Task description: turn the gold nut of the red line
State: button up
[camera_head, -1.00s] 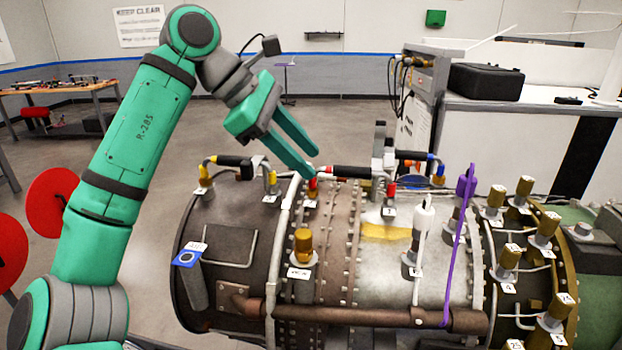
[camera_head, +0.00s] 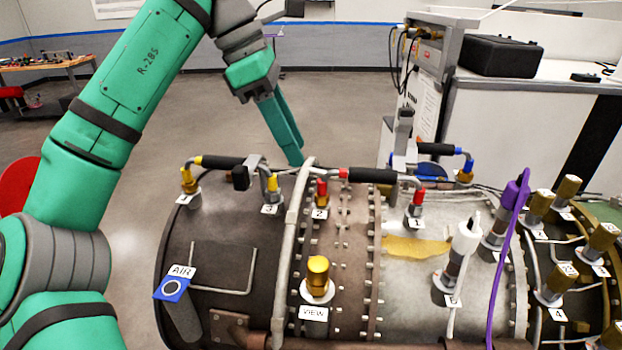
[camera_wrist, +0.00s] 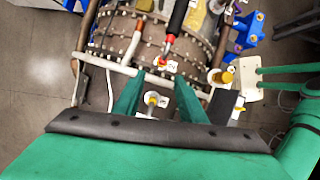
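The red line (camera_head: 371,176) is a black-sleeved tube with red bands, running between a red fitting (camera_head: 321,192) at port 2 and another red fitting (camera_head: 417,198) at port 1 on top of the turbine casing. In the wrist view my gripper (camera_wrist: 158,92) is open and empty. A small gold fitting (camera_wrist: 152,100) shows between its fingers, and a red fitting (camera_wrist: 162,62) lies beyond the tips.
A gold VIEW cap (camera_head: 318,277) stands in front of the red line. A yellow-banded line (camera_head: 222,163) is at left, a blue-banded one (camera_head: 436,149) behind. White (camera_head: 462,249) and purple (camera_head: 498,225) fittings stand at right.

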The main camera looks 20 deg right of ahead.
aim_at(320, 195)
jog(key=x, duration=0.9)
jog(key=shift+s+d+f, duration=0.25)
jog(key=shift+s+f, duration=0.05)
grip_shut()
